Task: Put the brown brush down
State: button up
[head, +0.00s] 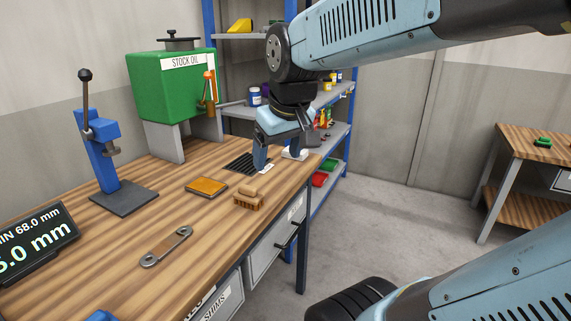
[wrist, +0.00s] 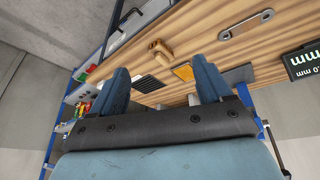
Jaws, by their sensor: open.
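The brown brush (head: 248,200) sits on the wooden bench near its front edge, bristles down and handle up. In the wrist view the brush (wrist: 160,48) shows beyond the fingertips, apart from them. My gripper (head: 279,158) is over the far right part of the bench, behind and to the right of the brush. Its blue fingers are spread with nothing held between them; they also show open in the wrist view (wrist: 162,72).
A yellow-topped pad (head: 206,187), a metal link plate (head: 166,246) and a blue press (head: 103,150) stand on the bench. A dark grate (head: 240,164) and a white item (head: 294,153) are near my gripper. A green oil tank (head: 170,95) stands behind. Open floor lies right.

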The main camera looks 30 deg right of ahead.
jog(key=shift+m+t, duration=0.6)
jog(key=shift+m, duration=0.2)
jog(key=s, duration=0.5)
jog(key=shift+s+f, duration=0.2)
jog(key=shift+s, duration=0.1)
